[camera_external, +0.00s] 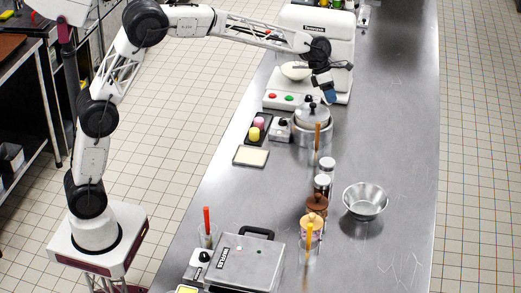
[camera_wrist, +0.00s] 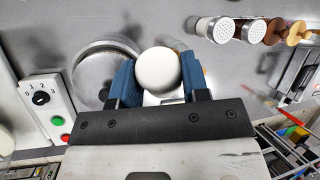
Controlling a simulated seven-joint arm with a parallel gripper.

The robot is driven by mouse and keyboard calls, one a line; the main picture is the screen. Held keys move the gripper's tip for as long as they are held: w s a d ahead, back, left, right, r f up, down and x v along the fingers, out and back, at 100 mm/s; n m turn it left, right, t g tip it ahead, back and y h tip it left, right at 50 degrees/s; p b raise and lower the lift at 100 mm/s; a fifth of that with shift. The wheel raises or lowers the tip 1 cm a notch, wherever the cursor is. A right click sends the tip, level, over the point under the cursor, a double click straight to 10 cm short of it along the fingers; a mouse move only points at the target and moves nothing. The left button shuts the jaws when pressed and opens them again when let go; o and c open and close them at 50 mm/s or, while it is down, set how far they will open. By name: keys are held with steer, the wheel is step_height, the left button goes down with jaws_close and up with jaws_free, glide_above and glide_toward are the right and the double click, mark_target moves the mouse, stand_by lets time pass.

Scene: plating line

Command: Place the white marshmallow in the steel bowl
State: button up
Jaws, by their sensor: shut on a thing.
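The white marshmallow (camera_wrist: 158,70) is round and sits between the two blue fingertips of my gripper (camera_wrist: 158,80) in the wrist view. My gripper is shut on it. In the external view my gripper (camera_external: 326,92) is raised in front of the mixer, above and just behind the lidded pot; the marshmallow cannot be made out there. The steel bowl (camera_external: 366,202) stands on the right side of the counter, nearer the camera than my gripper, and looks empty. I cannot make out the bowl in the wrist view.
The lidded pot (camera_external: 313,122), shaker jars (camera_external: 325,170) and wooden-topped jars (camera_external: 315,206) stand in a line left of the bowl. A dark tray (camera_external: 262,140) holds a yellow and a pink piece. A press (camera_external: 240,262) stands in front. Counter right of the pot is clear.

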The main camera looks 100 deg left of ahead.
steer(key=w+d+f+m+g+h, duration=0.15)
steer(key=w+d+m+g, duration=0.25)
steer(key=w+d+m, duration=0.45)
steer(key=m+y, duration=1)
steer(key=m, duration=1.2)
glide_above(363, 212)
step_height(363, 212, down, 5)
steer(key=shift+s+f+g, duration=0.1)
steer(key=shift+g, duration=0.2)
steer(key=shift+f, duration=0.2)
steer(key=shift+f, duration=5.35)
